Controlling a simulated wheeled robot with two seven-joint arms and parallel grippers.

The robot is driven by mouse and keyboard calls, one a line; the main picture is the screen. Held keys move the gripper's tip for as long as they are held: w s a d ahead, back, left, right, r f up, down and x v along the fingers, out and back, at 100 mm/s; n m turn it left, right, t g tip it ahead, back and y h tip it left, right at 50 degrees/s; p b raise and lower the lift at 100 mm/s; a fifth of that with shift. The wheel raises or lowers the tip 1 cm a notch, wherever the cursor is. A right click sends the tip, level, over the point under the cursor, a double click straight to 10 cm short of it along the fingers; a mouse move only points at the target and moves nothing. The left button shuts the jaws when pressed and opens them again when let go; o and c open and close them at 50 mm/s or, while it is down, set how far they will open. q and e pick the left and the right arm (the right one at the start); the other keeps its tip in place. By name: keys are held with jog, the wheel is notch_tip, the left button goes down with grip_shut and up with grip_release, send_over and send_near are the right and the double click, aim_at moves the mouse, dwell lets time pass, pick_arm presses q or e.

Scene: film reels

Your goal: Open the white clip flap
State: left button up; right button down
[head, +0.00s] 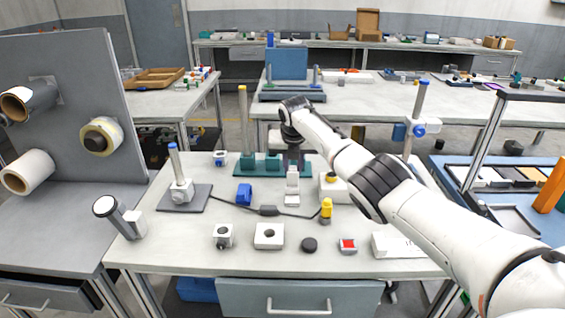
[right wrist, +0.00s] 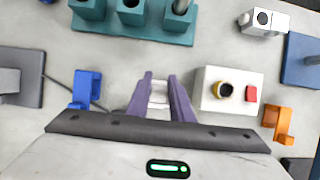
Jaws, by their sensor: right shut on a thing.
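The white clip (head: 292,186) stands on the near workbench, just in front of the teal block rack. My right gripper (head: 292,168) reaches down over it from above, and the arm hides part of the rack behind. In the right wrist view, a white part of the clip (right wrist: 159,94) lies between the two purple fingers (right wrist: 160,88). The fingers are shut on this white part, which looks like the flap. The exact angle of the flap is hard to tell. My left gripper is not in view.
The teal rack (head: 244,169) is close behind. A blue clip (head: 244,194) stands to the left, with a cable below it. A white box with a black-and-yellow knob (right wrist: 226,90) and red button is close on the right.

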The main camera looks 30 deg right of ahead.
jog(key=shift+w, duration=0.15)
jog(key=c, duration=1.6)
grip_release()
jog(key=shift+o, duration=0.2)
jog(key=shift+r, duration=0.45)
jog(key=v, duration=0.9)
jog(key=shift+s+r+p, duration=0.2)
jog(key=shift+s+p, duration=0.05)
jog(key=shift+p, duration=0.05)
jog(key=shift+a+f, duration=0.1)
